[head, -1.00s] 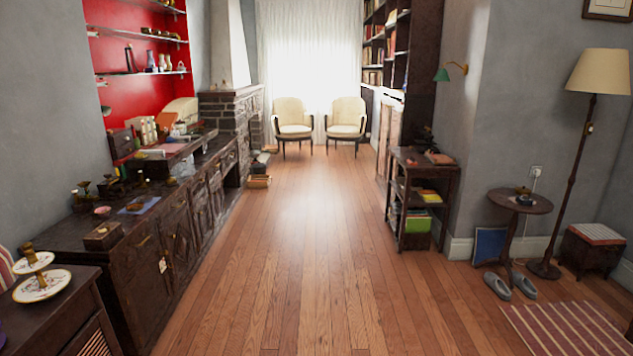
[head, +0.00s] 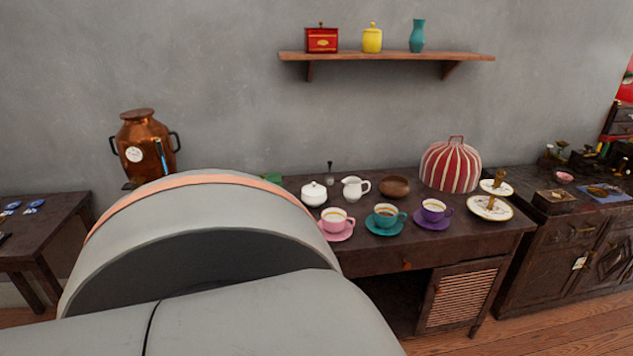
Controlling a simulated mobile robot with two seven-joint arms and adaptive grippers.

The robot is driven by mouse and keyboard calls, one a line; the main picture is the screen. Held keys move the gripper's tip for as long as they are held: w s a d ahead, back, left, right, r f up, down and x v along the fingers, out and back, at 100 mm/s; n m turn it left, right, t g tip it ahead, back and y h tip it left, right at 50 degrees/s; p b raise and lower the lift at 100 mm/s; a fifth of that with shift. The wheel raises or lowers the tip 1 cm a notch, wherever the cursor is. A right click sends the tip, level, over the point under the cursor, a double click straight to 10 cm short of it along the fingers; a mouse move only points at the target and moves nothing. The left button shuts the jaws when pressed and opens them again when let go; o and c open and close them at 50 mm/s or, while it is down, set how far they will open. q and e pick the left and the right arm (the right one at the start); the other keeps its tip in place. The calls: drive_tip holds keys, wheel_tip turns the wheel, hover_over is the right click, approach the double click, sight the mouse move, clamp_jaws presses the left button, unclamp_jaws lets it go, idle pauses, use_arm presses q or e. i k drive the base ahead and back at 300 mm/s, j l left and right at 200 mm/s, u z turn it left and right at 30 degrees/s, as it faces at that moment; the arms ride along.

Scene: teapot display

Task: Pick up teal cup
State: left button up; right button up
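The teal cup (head: 386,214) stands upright on a teal saucer (head: 384,229) near the front edge of the dark wooden table (head: 460,247). It has dark liquid in it. A pink cup (head: 334,219) on a pink saucer is to its left, and a purple cup (head: 433,210) on a purple saucer is to its right. A large grey part of my own arm fills the lower left of the head view and hides the left part of the table. Neither of my grippers is in view.
Behind the cups are a white sugar pot (head: 313,194), a white creamer (head: 355,189), a brown bowl (head: 395,186) and a striped tea cosy (head: 450,166). A tiered plate stand (head: 490,207) is at right. A wall shelf (head: 385,58) hangs above.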

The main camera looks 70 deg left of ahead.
sight(389, 218)
drive_tip(key=u, duration=1.95)
